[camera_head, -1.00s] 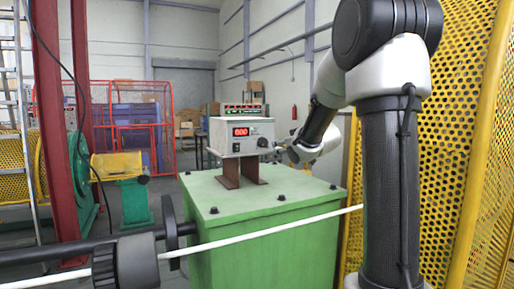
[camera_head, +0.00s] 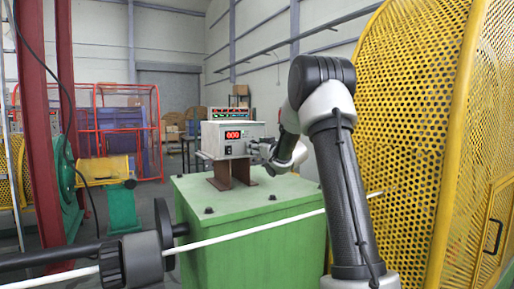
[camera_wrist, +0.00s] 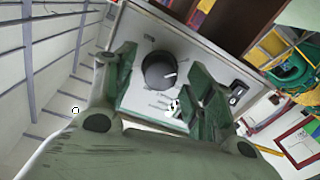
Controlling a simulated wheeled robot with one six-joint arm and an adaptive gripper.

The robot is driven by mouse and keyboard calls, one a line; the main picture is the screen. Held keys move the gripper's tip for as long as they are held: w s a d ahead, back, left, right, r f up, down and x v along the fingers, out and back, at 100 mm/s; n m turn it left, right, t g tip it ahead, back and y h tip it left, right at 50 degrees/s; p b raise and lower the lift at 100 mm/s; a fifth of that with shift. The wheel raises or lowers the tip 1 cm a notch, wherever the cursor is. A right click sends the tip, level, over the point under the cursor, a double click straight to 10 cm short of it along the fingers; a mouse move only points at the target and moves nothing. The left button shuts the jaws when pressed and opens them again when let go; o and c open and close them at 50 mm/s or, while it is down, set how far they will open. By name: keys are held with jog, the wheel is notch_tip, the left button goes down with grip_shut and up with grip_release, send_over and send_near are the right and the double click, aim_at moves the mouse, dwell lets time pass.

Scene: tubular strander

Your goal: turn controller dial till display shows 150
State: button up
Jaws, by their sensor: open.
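The controller (camera_head: 222,146) is a pale box on brown brackets on top of a green cabinet. Its red display (camera_head: 233,134) appears to read 000. In the wrist view the black dial (camera_wrist: 160,70) with a white pointer mark sits on the controller's pale front panel (camera_wrist: 136,98). My gripper (camera_wrist: 166,88) is open, one finger on each side of the dial, apart from it as far as I can see. In the head view my gripper (camera_head: 258,148) is at the controller's right front, and it hides the dial there.
The green cabinet (camera_head: 250,222) stands under the controller. A white rod (camera_head: 250,232) crosses in front of it. A yellow perforated guard (camera_head: 405,120) stands close on the right of my arm. A black rocker switch (camera_wrist: 237,92) is on the panel near one finger.

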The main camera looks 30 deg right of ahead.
jog(key=c, duration=1)
jog(key=shift+m, duration=0.4)
jog(key=shift+f+m+t+h, duration=0.15)
jog(key=shift+m+h, duration=0.15)
jog(key=shift+m, duration=4.65)
jog(key=shift+r+m+t+h, duration=0.15)
jog(key=shift+m+h, duration=0.15)
jog(key=shift+m, duration=4.65)
jog(key=shift+f, duration=0.1)
